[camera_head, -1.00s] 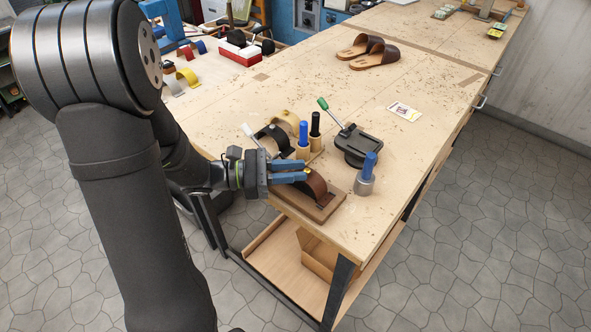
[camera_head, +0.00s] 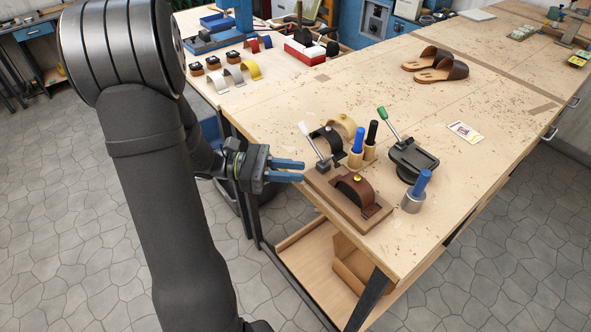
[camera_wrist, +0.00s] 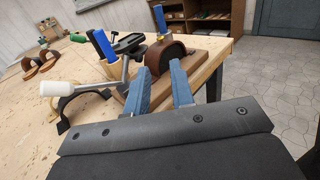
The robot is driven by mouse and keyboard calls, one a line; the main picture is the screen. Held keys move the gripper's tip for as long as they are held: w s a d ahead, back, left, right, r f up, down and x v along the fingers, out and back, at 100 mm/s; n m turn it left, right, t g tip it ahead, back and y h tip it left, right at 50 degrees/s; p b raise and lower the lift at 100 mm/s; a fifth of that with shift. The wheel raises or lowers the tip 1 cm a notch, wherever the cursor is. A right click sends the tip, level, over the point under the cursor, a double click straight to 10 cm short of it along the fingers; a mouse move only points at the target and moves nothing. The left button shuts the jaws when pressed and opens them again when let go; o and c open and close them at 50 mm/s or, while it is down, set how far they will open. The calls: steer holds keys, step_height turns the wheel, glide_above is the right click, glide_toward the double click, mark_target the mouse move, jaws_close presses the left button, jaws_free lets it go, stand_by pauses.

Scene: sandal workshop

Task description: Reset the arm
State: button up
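My gripper (camera_head: 303,170) has two blue fingers and is off the left edge of the workbench (camera_head: 300,110). In the wrist view its fingers (camera_wrist: 160,78) are apart with nothing between them, so it is open and empty. In the head view a brown strap (camera_head: 355,189) arches over a wooden base (camera_head: 326,203) at the bench's near corner, to the right of the fingertips. The strap also shows in the wrist view (camera_wrist: 168,54), ahead of the fingers. There is a visible gap between the fingertips and the strap in the head view.
A white-handled lever clamp (camera_head: 314,148), blue and black-handled tools (camera_head: 371,141), a green-handled black fixture (camera_head: 412,160) and a blue-handled tool (camera_head: 415,195) stand close by. Brown sandals (camera_head: 436,66) lie farther back. The floor left of the bench is clear.

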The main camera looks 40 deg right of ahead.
mark_target(345, 181)
steer(key=x, duration=1.2)
steer(key=shift+s+f, duration=0.1)
steer(key=shift+r, duration=0.55)
steer(key=shift+a+r, duration=0.2)
steer(key=shift+a, duration=0.5)
steer(key=shift+d, duration=0.1)
